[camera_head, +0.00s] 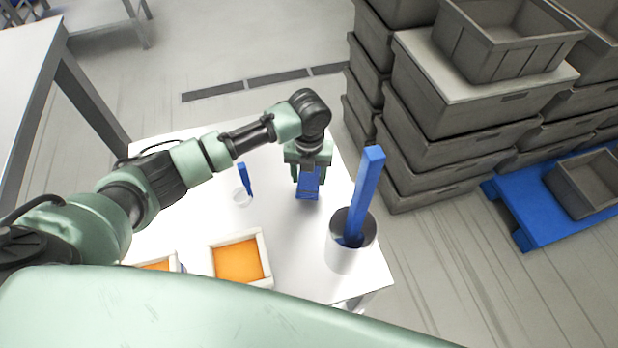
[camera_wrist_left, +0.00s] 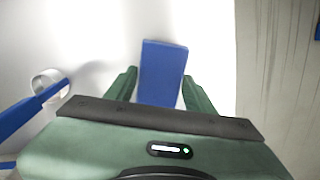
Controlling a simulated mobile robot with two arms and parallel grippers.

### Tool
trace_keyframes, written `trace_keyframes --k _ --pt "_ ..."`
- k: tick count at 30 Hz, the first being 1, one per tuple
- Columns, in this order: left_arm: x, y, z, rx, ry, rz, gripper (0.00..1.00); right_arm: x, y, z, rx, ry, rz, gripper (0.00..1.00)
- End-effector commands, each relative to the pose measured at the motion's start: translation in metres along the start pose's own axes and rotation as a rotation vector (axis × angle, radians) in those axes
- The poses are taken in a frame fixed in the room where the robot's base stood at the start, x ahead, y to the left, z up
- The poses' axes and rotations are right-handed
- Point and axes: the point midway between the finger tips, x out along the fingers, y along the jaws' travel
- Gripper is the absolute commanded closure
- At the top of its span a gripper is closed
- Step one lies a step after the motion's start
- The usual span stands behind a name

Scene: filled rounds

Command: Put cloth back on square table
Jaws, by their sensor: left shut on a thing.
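The cloth (camera_head: 308,187) looks like a flat blue rectangle; it also shows in the left wrist view (camera_wrist_left: 163,65). My left gripper (camera_head: 307,174) reaches over the far part of the white square table (camera_head: 298,250) from the left. In the left wrist view its fingers (camera_wrist_left: 160,82) stand on either side of the blue piece and are shut on it. The piece is over the white tabletop; I cannot tell whether it touches it. My right gripper is not in view.
A white pot (camera_head: 345,257) with a tall blue bar stands at the table's right edge. A small white cup (camera_head: 241,197) with a blue stick is left of the gripper. An orange-filled tray (camera_head: 267,246) sits nearer. Grey crates (camera_head: 440,105) are stacked beyond the right edge.

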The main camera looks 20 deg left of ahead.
Motion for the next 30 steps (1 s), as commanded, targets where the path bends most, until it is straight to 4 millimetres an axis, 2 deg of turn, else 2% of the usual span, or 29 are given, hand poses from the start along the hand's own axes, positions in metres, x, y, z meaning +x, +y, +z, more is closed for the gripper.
trace_keyframes --k 5,16,17,19,30 --pt "0.021 0.000 0.000 -0.001 0.001 0.000 0.84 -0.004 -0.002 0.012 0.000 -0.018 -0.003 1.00" --pt "0.026 0.000 0.000 0.000 0.000 -0.001 0.84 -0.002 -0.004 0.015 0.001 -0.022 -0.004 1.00" --pt "0.026 0.000 0.000 0.000 0.000 -0.001 0.43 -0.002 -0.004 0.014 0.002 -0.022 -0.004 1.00" --pt "0.025 -0.001 0.000 0.000 0.000 -0.001 0.24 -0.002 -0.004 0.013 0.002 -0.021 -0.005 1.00" --pt "0.021 -0.001 0.000 0.000 -0.001 -0.001 0.24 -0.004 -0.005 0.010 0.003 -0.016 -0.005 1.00"
